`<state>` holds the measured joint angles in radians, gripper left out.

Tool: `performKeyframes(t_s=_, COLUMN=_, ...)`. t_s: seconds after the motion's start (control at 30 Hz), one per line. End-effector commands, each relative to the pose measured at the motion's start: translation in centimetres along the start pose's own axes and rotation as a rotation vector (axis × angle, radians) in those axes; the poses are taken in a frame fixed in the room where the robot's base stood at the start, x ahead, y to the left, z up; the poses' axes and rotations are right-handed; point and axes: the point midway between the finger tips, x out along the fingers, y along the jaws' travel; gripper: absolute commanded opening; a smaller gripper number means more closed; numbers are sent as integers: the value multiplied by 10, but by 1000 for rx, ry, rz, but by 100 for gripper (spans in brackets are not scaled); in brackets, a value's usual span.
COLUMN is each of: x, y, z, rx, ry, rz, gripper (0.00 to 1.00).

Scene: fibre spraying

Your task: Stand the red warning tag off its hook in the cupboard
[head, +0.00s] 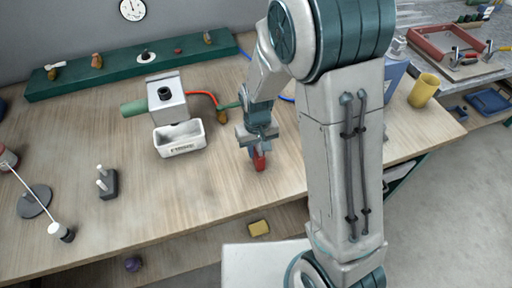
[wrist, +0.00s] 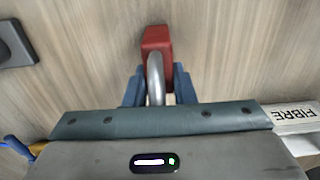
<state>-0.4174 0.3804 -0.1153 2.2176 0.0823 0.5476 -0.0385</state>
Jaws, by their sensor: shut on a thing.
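My gripper (head: 257,148) is shut on a red block-shaped thing with a grey metal loop, which looks like a padlock more than a flat tag. The red body (head: 259,162) shows just below the fingers in the head view, over the wooden bench top. In the wrist view the red body (wrist: 157,40) sticks out beyond the blue fingers (wrist: 158,88), and its grey loop lies between them. I cannot tell whether it touches the bench. I cannot make out a hook or a cupboard in either view.
The wooden bench (head: 150,215) is clear around my gripper. A white tray marked FIBRE (head: 180,139) and a grey box (head: 167,97) stand left of it. A dark block with pegs (head: 108,183) stands further left. A yellow block (head: 259,228) lies below the bench's front edge.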

Motion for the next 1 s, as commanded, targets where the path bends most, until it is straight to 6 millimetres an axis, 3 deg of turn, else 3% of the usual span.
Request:
performKeyframes(t_s=0.03, x=1, y=0, z=0, rx=0, ry=0, rz=0, gripper=32)
performKeyframes(t_s=0.1, x=0, y=0, z=0, rx=0, ry=0, rz=0, gripper=45)
performKeyframes(t_s=0.53, x=-9, y=0, z=-1, rx=-1, ry=5, rz=-1, gripper=45)
performKeyframes(t_s=1.0, x=-98, y=0, z=-1, rx=-1, ry=5, rz=0, gripper=45)
